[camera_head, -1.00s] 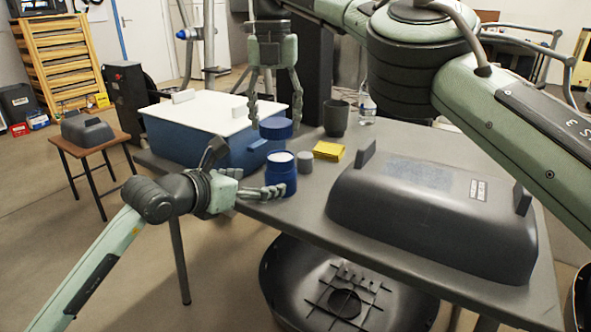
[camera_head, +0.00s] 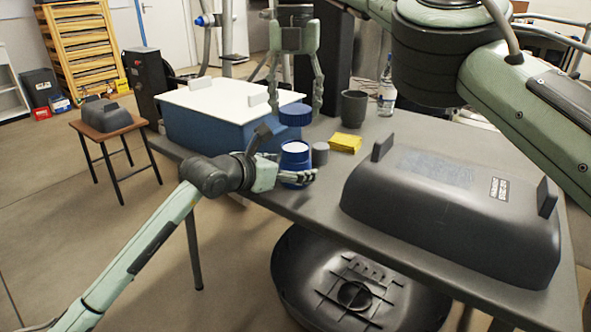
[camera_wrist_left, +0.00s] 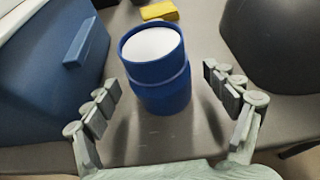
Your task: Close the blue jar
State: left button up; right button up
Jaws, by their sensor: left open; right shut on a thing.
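The blue jar (camera_head: 295,155) stands upright and uncovered on the grey table, with a white top surface showing. It also shows in the left wrist view (camera_wrist_left: 157,75). My left gripper (camera_head: 300,178) is low at the jar's near side, with its fingers open. In the left wrist view the open fingers (camera_wrist_left: 165,102) are on either side of the jar's lower part, with gaps between.
A blue bin with a white cover (camera_head: 228,102) stands left of the jar. A small grey cylinder (camera_head: 320,153), a yellow block (camera_head: 346,143), a dark cup (camera_head: 353,108) and a bottle (camera_head: 387,92) are behind and right. A large dark tub (camera_head: 450,215) fills the table's right.

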aim_at(304, 166)
pick_arm(q)
jog(key=x, duration=0.6)
jog(key=c, duration=1.9)
jog(key=shift+c, duration=0.3)
